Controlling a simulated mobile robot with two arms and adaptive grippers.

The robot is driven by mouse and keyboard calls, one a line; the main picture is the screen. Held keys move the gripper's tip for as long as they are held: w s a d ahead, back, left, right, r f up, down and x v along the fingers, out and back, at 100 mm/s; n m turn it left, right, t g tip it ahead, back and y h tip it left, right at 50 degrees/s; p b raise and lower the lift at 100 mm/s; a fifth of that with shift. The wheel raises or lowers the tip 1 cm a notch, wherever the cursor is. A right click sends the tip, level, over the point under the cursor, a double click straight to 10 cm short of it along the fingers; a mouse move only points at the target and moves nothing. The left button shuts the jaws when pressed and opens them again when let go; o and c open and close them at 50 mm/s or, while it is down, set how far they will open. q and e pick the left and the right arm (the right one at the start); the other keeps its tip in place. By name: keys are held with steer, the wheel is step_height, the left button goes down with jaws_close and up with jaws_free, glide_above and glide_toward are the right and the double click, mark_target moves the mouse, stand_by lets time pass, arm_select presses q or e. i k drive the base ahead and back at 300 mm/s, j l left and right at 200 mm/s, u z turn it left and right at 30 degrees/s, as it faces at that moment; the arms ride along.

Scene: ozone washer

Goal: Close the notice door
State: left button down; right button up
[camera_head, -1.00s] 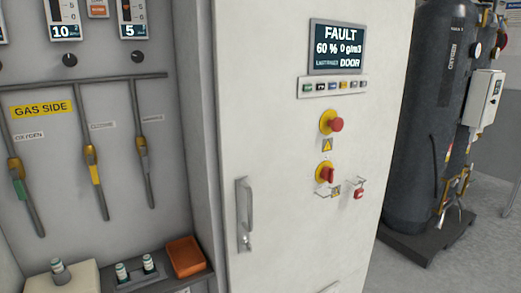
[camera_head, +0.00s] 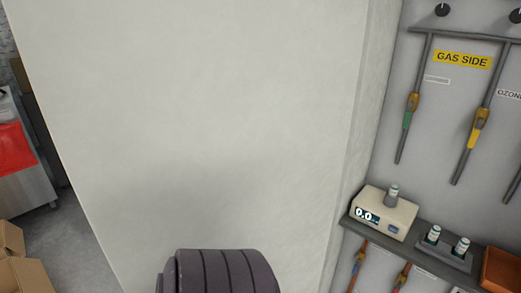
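A large plain cream panel (camera_head: 210,120) fills the left and middle of the view. It stands upright beside the grey recess with the gas fittings. It shows no notice, handle or latch, and I cannot tell if it is the notice door or a fixed cabinet side. A dark grey ribbed rounded part (camera_head: 222,272) shows at the bottom edge in front of the panel; it looks like part of my arm, but I cannot tell which one. No gripper fingers show in view.
A shelf (camera_head: 440,264) at right carries a white meter (camera_head: 384,213) reading 0.0, small vials and an orange tray (camera_head: 502,268). Valve pipes (camera_head: 478,130) hang above. At left are cardboard boxes (camera_head: 20,270), a metal bench (camera_head: 28,192) and bare floor (camera_head: 75,225).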

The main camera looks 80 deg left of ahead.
mark_target(173, 125)
steer(key=k+l, duration=0.15)
steer(key=k, duration=0.3)
steer(key=k+l, duration=0.1)
steer(key=k, duration=0.35)
steer(key=k+j, duration=0.5)
steer(key=j, duration=0.25)
steer(key=k+j, duration=0.25)
steer(key=i+j, duration=0.1)
steer(key=j, duration=1.55)
steer(key=i+u, duration=0.05)
